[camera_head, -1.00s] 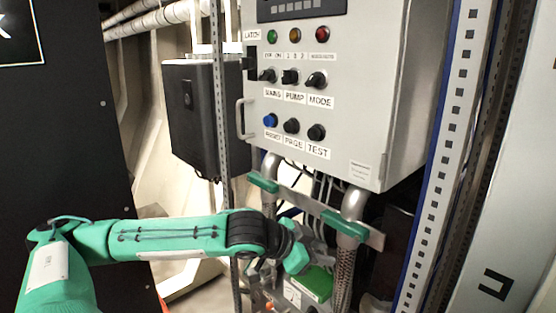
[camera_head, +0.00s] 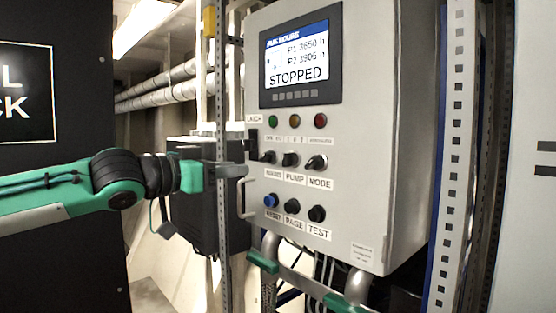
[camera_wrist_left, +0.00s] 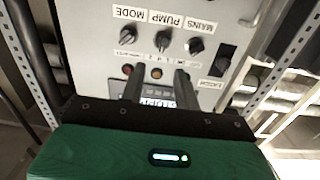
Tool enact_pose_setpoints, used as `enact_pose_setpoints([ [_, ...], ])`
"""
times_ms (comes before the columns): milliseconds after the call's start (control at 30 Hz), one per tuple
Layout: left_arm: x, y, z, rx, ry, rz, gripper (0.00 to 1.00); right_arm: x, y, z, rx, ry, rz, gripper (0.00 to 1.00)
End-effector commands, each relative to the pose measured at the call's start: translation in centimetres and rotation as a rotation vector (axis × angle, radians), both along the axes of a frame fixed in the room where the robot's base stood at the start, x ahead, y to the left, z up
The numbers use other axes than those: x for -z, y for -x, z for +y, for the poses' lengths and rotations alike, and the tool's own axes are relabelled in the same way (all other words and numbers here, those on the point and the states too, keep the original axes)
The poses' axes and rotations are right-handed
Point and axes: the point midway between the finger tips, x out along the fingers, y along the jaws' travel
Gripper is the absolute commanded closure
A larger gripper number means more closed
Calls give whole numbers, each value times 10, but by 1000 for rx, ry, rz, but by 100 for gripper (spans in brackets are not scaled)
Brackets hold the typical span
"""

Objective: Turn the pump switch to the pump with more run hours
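The pump switch (camera_head: 290,159) is a black knob above the PUMP label, in the middle of the upper knob row on the grey control box. It also shows upside down in the left wrist view (camera_wrist_left: 162,40). The screen (camera_head: 297,60) shows RUN HOURS, P1 about 3650 h, P2 about 3905 h, and STOPPED; the digits are slightly blurred. My left gripper (camera_head: 240,171) is left of the knobs, at the box's left edge in the picture. In the left wrist view its two dark fingers (camera_wrist_left: 158,88) are apart with nothing between them. My right gripper is out of view.
The mains knob (camera_head: 268,157) and mode knob (camera_head: 316,162) flank the pump switch. Reset, page and test buttons (camera_head: 292,206) sit below. A latch (camera_head: 253,144), a handle (camera_head: 242,200) and a perforated upright (camera_head: 223,100) are close to my left gripper.

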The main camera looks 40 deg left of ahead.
Motion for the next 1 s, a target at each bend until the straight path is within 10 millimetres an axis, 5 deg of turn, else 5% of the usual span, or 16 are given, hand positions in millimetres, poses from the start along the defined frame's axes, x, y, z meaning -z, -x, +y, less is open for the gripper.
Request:
enact_pose_setpoints([
  [267,-9,-2,3,-8,15,-21,68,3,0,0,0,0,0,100],
  [667,-10,-49,-1,-9,18,-21,68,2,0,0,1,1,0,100],
  [1000,-13,-89,-5,-7,17,-19,68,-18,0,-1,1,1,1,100],
])
